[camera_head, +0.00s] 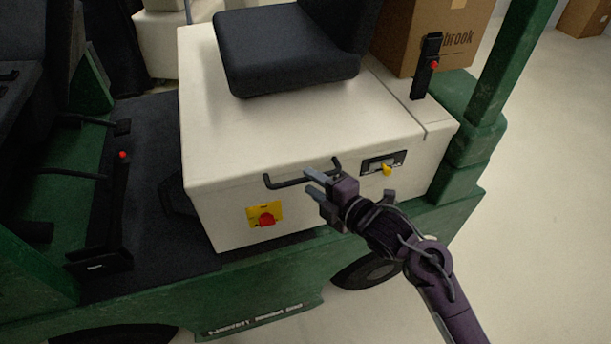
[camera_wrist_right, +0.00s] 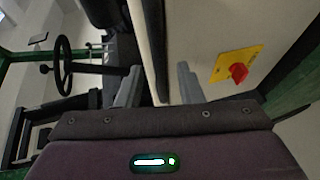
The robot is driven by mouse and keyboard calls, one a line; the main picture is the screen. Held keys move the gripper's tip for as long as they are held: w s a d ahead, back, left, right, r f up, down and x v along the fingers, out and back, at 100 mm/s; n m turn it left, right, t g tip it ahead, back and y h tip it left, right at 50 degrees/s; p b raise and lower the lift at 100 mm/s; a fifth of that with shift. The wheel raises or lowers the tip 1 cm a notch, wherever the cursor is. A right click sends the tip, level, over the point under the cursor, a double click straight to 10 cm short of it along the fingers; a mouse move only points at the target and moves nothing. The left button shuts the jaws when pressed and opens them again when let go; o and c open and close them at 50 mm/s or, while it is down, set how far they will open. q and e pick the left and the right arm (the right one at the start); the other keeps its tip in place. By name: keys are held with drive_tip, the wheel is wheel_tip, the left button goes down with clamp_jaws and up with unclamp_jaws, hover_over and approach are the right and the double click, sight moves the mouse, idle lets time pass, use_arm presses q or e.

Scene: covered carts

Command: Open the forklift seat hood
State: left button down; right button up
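The seat hood (camera_head: 300,125) is a cream box cover carrying the black seat (camera_head: 290,50); it appears closed, level on the green forklift. A dark bar handle (camera_head: 283,184) sits on the upper front edge of the hood. My right gripper (camera_head: 309,180) is at the right half of this handle, its two grey fingers spread apart. The right wrist view also shows the fingers (camera_wrist_right: 158,85) apart, with the hood's edge beyond them. I cannot tell whether they touch the handle. My left gripper is not in view.
A red knob on a yellow plate (camera_head: 265,214) is below the handle, and a yellow latch (camera_head: 386,169) is right of it. A cardboard box (camera_head: 430,38) and black lever (camera_head: 427,65) stand behind. A green post (camera_head: 500,70) rises at right. The wrist view shows a steering wheel (camera_wrist_right: 62,66).

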drive_tip(key=shift+x, duration=1.45)
clamp_jaws()
